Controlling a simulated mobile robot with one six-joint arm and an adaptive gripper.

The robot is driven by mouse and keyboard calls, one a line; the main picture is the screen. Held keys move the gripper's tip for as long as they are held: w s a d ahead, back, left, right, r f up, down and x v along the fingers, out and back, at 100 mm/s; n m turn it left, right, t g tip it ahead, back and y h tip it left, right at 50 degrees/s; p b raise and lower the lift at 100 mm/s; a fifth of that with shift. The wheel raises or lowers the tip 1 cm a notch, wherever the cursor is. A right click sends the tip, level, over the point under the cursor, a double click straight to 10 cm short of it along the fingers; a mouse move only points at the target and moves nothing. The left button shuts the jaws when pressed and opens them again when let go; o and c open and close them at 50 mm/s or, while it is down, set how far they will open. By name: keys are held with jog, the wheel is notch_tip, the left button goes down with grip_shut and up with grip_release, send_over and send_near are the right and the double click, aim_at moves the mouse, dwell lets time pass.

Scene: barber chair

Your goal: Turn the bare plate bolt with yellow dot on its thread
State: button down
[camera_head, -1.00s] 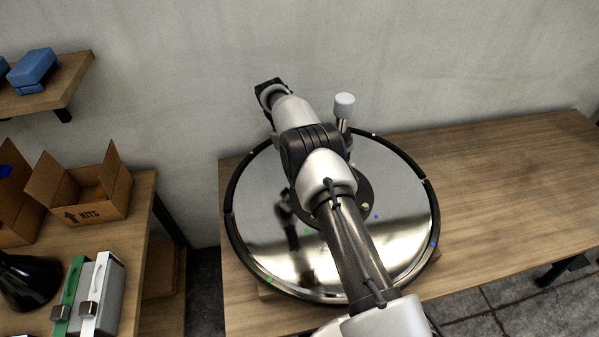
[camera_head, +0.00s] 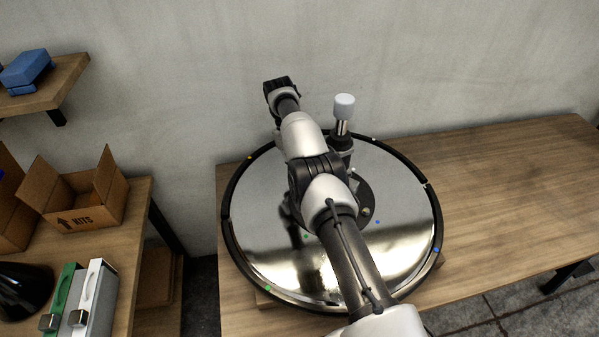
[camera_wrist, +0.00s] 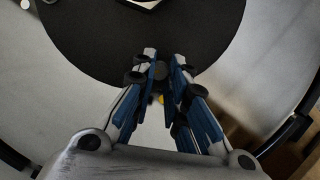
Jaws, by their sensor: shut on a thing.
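In the wrist view my gripper (camera_wrist: 161,68) has its blue-and-grey fingers closed together at the edge of a black round plate (camera_wrist: 205,45). It is shut on a small dark piece between the fingertips, which looks like the plate bolt (camera_wrist: 160,71); the fingers hide most of it. A yellow dot (camera_wrist: 161,99) shows between the fingers, close to it. In the head view my arm covers the gripper and this bolt. The black centre plate (camera_head: 381,193) shows there beside my arm, with another bolt (camera_head: 366,211) on it.
A mirror-like round base (camera_head: 405,190) with a black rim stands on a wooden table (camera_head: 510,180). A post with a pale knob (camera_head: 344,104) rises close beside my arm. The wall is close behind. An open cardboard box (camera_head: 85,205) stands left; the table's right side is clear.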

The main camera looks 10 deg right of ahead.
jog(key=shift+s+d+f, duration=0.1)
jog(key=shift+s+f, duration=0.05)
jog(key=shift+s, duration=0.05)
jog(key=c, duration=1.8)
grip_release()
jog(key=shift+o, duration=1.3)
jog(key=shift+w+r, duration=0.1)
jog(key=shift+r, duration=0.1)
jog(key=shift+r+p, duration=0.1)
jog(key=shift+p, duration=0.2)
